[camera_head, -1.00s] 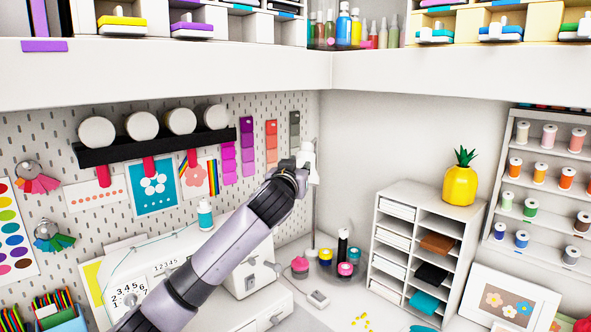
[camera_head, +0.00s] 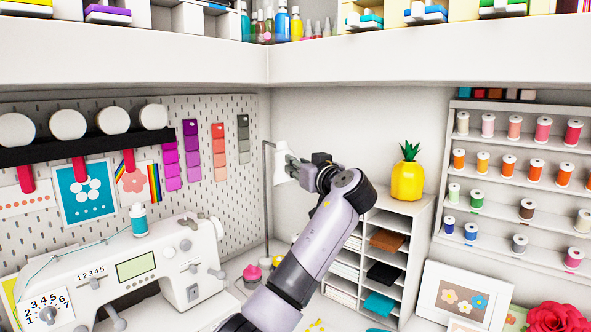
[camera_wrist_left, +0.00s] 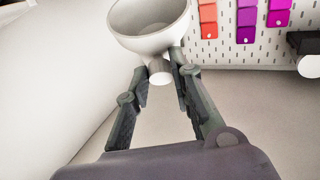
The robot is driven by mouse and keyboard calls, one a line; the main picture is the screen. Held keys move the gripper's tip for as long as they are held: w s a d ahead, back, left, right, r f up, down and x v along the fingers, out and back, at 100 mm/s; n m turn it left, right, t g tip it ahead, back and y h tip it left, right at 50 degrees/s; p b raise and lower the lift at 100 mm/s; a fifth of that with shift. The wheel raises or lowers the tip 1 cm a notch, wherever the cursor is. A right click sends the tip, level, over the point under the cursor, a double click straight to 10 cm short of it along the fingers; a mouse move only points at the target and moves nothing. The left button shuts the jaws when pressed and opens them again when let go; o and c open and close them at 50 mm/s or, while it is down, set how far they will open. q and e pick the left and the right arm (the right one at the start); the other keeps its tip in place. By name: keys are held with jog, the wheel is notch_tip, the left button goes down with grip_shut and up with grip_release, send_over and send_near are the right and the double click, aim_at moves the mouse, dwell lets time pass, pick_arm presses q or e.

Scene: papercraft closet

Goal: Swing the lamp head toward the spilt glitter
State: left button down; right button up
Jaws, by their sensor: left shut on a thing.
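The white lamp head (camera_head: 283,165) hangs from a thin arm on its upright pole (camera_head: 267,205), in the corner by the pegboard. It now sits just right of the pole. My left gripper (camera_head: 297,169) is at its right side. In the left wrist view the lamp head shows as a white bowl (camera_wrist_left: 150,42), and my left gripper (camera_wrist_left: 162,78) is shut on the small knob below it. The spilt glitter (camera_head: 317,325), yellow flecks on the desk, shows at the bottom edge, partly hidden by my left arm. My right gripper is not in view.
A pink-lidded pot (camera_head: 252,273) stands near the pole; my arm hides others. A white sewing machine (camera_head: 130,262) is at left. A paper shelf (camera_head: 414,228) with a yellow pineapple (camera_head: 408,181) stands close right of my arm. An overhead shelf (camera_head: 400,57) spans above.

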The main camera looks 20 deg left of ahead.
pick_arm(q)
jog(key=shift+w+d+n, duration=0.3)
jog(key=shift+w, duration=0.05)
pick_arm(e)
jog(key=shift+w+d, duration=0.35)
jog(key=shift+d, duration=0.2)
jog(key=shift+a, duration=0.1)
pick_arm(q)
jog(key=c, duration=1.4)
grip_release()
jog(key=shift+a, duration=0.1)
jog(key=v, duration=1.2)
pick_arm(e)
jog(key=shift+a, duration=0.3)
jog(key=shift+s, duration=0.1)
